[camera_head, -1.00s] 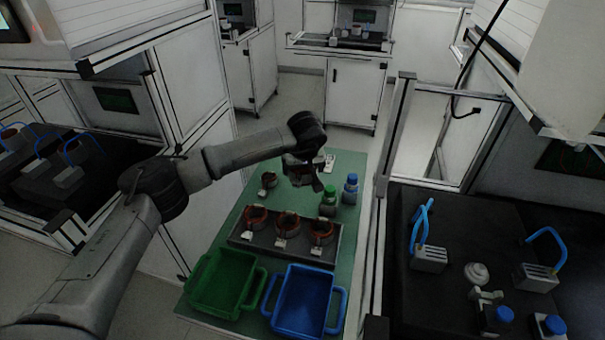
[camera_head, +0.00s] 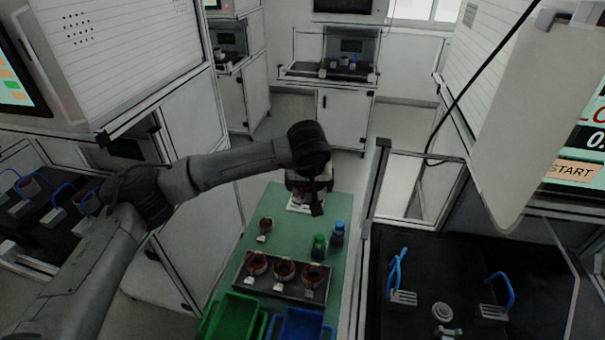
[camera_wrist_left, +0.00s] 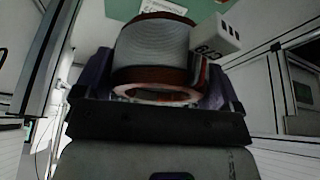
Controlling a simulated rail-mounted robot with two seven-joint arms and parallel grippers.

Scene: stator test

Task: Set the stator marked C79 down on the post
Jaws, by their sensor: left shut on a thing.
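My left gripper (camera_head: 308,200) is above the far end of the green table. In the left wrist view, its fingers (camera_wrist_left: 157,95) are shut on a stator (camera_wrist_left: 155,48), a grey ringed cylinder with reddish-brown ends. In the head view the stator is mostly hidden by the gripper. A pale round stepped piece (camera_head: 442,312), which looks like the post, stands on the black bench at right, well away from the gripper. My right gripper is not in view.
A tray (camera_head: 252,285) holds several stators; another stator (camera_head: 265,228) stands behind it. Green (camera_head: 319,247) and blue (camera_head: 338,234) bottles stand nearby. Green (camera_head: 232,316) and blue (camera_head: 303,325) bins are in front. Blue-cabled blocks (camera_head: 403,297) flank the post. A frame upright (camera_head: 377,185) separates table and bench.

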